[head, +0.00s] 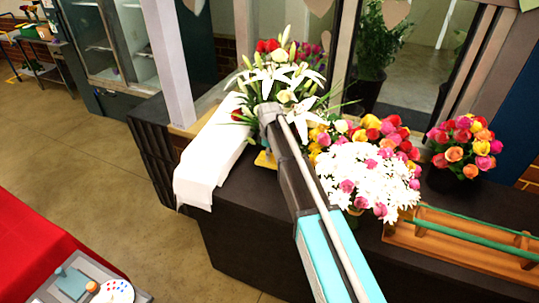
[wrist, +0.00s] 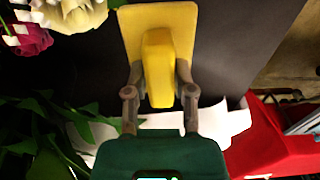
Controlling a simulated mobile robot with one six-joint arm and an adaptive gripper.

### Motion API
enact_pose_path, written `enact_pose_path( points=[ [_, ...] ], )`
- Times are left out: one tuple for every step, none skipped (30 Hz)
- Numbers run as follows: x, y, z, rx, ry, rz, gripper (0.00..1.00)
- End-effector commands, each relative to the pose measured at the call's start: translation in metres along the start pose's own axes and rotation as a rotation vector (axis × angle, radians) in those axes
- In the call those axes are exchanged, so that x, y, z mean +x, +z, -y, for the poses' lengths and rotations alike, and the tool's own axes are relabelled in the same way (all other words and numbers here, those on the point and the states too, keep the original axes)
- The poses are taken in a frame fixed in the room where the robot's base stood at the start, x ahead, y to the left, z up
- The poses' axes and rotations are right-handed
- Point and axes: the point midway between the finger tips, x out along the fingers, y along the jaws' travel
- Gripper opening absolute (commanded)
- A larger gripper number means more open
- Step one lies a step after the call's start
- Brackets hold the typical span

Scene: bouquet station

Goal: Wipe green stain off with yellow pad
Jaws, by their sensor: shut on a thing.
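The yellow pad (wrist: 182,20) is a flat rectangle with a raised yellow handle. My gripper (wrist: 160,80) is shut on that handle, with one finger on each side. In the head view a small part of the yellow pad (head: 265,160) shows beside my arm, over the dark counter (head: 232,195). My arm hides most of the pad and gripper there. I cannot tell whether the pad touches the counter. I see no green stain in either view; my arm and the flowers cover part of the counter.
White paper (head: 205,165) hangs over the counter's left end. White lilies (head: 275,75) stand close behind my gripper. White daisies (head: 360,175) and a colourful bouquet (head: 466,147) are to the right, with a wooden rack (head: 450,247) in front. Open floor lies left.

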Motion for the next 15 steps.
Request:
enact_pose_path(
  points=[
    [0.000, 0.000, 0.000, 0.000, 0.000, 0.000, 0.00],
    [0.000, 0.000, 0.000, 0.000, 0.000, 0.000, 0.00],
    [0.000, 0.000, 0.000, 0.000, 0.000, 0.000, 0.00],
    [0.000, 0.000, 0.000, 0.000, 0.000, 0.000, 0.00],
    [-0.001, 0.000, 0.000, 0.000, 0.000, 0.000, 0.00],
    [-0.002, 0.000, 0.000, 0.000, 0.000, 0.000, 0.00],
    [-0.003, 0.000, 0.000, 0.000, 0.000, 0.000, 0.00],
    [-0.005, 0.000, 0.000, 0.000, 0.000, 0.000, 0.00],
    [-0.007, 0.000, 0.000, 0.000, 0.000, 0.000, 0.00],
    [-0.009, 0.000, 0.000, 0.000, 0.000, 0.000, 0.00],
    [-0.011, 0.000, 0.000, 0.000, 0.000, 0.000, 0.00],
    [-0.014, 0.000, 0.000, 0.000, 0.000, 0.000, 0.00],
    [-0.017, 0.000, 0.000, 0.000, 0.000, 0.000, 0.00],
    [-0.019, 0.000, 0.000, 0.000, 0.000, 0.000, 0.00],
    [-0.022, 0.000, 0.000, 0.000, 0.000, 0.000, 0.00]
  ],
)
